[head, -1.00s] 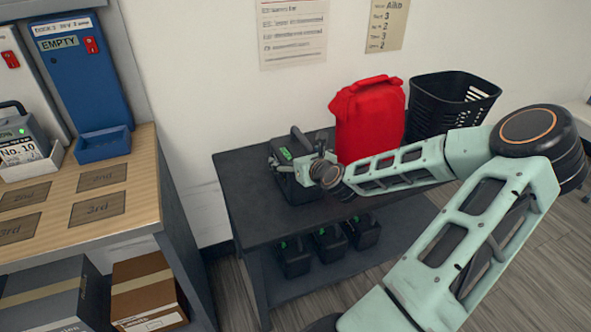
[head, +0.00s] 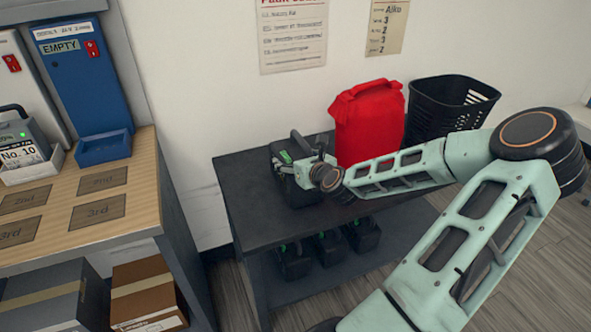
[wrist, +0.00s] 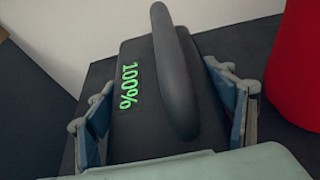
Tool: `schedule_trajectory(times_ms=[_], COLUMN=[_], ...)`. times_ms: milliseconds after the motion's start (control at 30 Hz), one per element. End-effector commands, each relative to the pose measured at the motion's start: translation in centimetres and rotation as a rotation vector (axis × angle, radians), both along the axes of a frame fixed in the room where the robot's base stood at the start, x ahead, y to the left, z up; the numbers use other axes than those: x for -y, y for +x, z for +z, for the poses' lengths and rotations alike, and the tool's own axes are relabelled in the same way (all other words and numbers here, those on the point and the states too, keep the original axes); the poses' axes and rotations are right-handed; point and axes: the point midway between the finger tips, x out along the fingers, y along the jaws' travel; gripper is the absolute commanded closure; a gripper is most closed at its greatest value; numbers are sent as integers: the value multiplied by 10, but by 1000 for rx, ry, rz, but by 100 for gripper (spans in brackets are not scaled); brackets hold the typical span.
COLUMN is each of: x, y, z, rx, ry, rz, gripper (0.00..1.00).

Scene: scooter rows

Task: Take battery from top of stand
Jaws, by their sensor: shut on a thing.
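A dark battery (head: 296,187) with a raised handle is on the top of the black stand (head: 245,203), near its left end. The wrist view shows its top close up, with a green "100%" readout on the battery (wrist: 145,125) beside the dark handle. My gripper (head: 305,168) reaches it from the right. In the wrist view my gripper (wrist: 166,104) has one blue-grey finger on each side of the battery's body, shut on it. The battery looks upright; its underside is hidden, so I cannot tell whether it is clear of the stand.
A red jerrycan (head: 368,125) stands close to the right of the battery, with a black basket (head: 450,108) beyond it. Several batteries (head: 328,248) sit on the lower shelf. A wooden counter (head: 140,195) with a blue charger (head: 85,80) marked EMPTY is at left.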

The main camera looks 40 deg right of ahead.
Motion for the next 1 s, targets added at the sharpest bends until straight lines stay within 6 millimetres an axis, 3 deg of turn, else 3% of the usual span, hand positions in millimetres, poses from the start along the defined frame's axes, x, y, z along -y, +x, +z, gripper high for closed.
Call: schedule_trajectory(times_ms=[367, 667, 1000], x=[0, 0, -20], y=[-1, -1, -30], z=[6, 40, 82], rx=[-4, 0, 2], ry=[2, 0, -2], rz=[0, 0, -1], gripper=[82, 82, 82])
